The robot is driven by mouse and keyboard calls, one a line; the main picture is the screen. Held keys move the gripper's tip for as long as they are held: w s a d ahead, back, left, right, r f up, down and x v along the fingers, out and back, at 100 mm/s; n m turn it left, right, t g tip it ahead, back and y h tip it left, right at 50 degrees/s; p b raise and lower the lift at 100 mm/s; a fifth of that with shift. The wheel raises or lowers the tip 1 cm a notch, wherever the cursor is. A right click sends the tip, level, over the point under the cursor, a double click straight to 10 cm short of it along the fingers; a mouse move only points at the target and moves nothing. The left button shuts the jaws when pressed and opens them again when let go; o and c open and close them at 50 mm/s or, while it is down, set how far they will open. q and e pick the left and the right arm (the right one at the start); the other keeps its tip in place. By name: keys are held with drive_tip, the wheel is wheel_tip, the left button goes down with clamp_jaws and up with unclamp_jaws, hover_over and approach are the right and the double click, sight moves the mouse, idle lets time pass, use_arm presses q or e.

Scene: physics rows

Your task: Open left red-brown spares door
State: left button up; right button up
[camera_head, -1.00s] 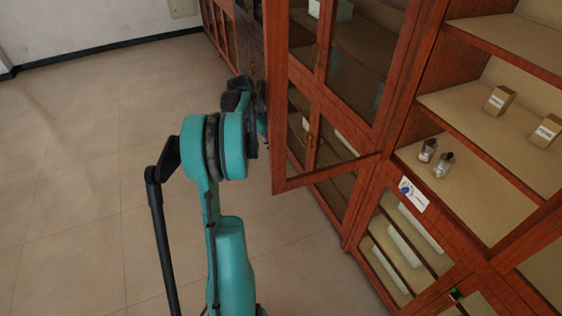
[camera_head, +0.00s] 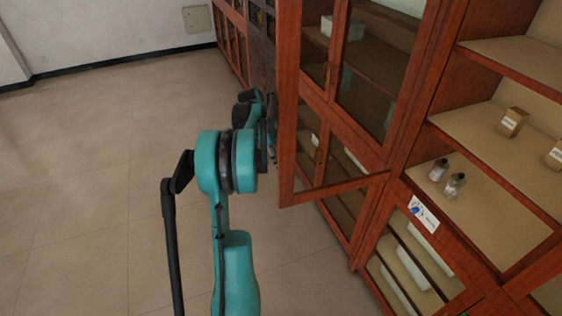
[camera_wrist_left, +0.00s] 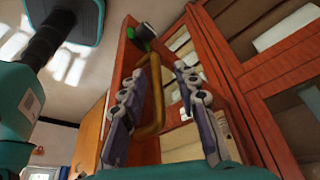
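The red-brown glazed spares door (camera_head: 287,120) stands swung out from the cabinet front in the head view, its free edge toward my left arm. My left gripper (camera_head: 271,140) is at that free edge, partly hidden by the door frame. In the left wrist view the door (camera_wrist_left: 142,62) carries a brass bar handle (camera_wrist_left: 156,95). The fingers of my left gripper (camera_wrist_left: 162,112) are spread apart with the handle between them, closer to the left finger. Contact cannot be told. My right gripper is in neither view.
Open shelves to the right hold small bottles (camera_head: 455,185) and a brown box (camera_head: 512,122). A lower glazed door with a white label (camera_head: 422,213) is below them. The tiled floor (camera_head: 90,180) to the left is clear.

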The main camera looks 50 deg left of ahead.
use_arm(q)
drive_tip(key=v, duration=1.2)
drive_tip(key=shift+s+f, duration=0.1)
